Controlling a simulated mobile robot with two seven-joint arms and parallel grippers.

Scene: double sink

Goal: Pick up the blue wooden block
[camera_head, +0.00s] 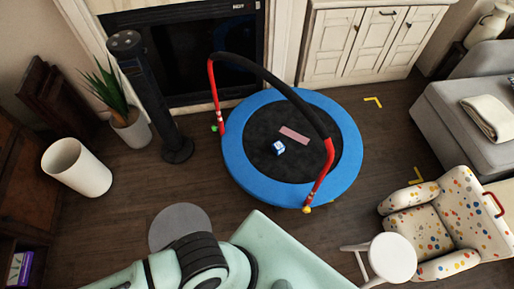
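A small blue block with white faces (278,148) lies on the black mat of a small round trampoline (240,165) with a blue rim. A flat pinkish bar (294,135) lies just above and to the right of it on the same mat. The block is small, so its markings are hard to make out. Part of my own pale green body and arm shows at the bottom of the view, well below the trampoline. Neither of my grippers is in view.
A red and black handle (270,78) arches over the trampoline. A black tower (150,100), potted plant (128,125) and white bin (77,168) stand at left. A spotted armchair (455,220) and white stool (392,256) stand at right. Floor in front of the trampoline is clear.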

